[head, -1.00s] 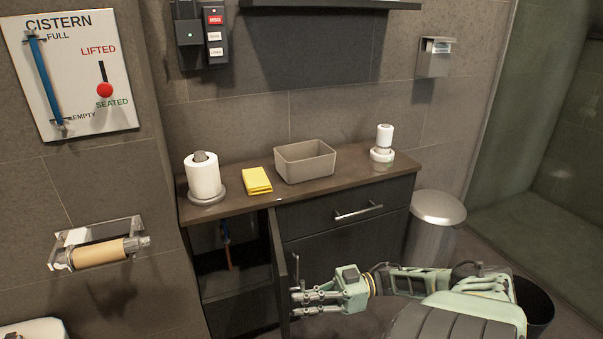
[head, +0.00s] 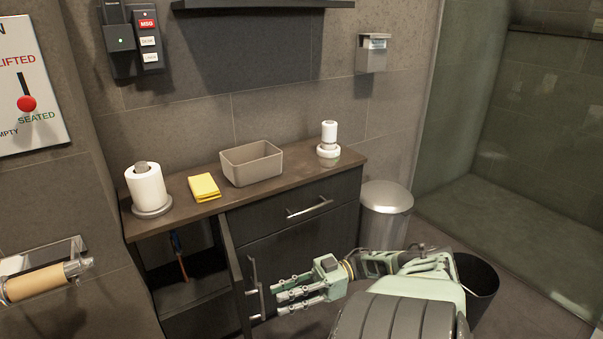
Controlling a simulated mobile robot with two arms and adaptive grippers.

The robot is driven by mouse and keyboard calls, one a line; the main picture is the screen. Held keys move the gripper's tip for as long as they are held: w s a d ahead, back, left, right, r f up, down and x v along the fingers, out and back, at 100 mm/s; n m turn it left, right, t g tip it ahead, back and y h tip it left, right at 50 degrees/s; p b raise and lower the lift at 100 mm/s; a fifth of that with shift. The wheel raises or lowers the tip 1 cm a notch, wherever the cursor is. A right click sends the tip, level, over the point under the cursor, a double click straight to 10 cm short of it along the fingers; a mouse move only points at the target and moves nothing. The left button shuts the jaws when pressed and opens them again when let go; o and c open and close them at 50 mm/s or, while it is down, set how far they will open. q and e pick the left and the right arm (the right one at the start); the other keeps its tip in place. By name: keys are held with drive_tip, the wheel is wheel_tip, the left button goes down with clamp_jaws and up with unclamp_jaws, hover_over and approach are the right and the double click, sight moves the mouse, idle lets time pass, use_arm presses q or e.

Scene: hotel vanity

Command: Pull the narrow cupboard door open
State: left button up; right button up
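The narrow cupboard door (head: 232,277) at the left end of the dark vanity stands swung out, seen nearly edge-on. The cupboard opening (head: 188,268) shows to its left, with a shelf and a pipe inside. The door's upright bar handle (head: 254,290) is on its right-hand face. My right gripper (head: 279,296) is just right of the handle, fingers pointing left toward it. Its fingers are spread and empty, with a small gap to the handle. My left gripper is out of view.
On the counter stand a paper roll (head: 147,188), a yellow cloth (head: 204,187), a beige bin (head: 252,165) and a white dispenser (head: 329,141). A drawer (head: 300,212) is shut. A steel bin (head: 386,215) and black bin (head: 478,288) stand right.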

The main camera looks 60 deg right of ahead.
drive_tip(key=shift+v, duration=2.9)
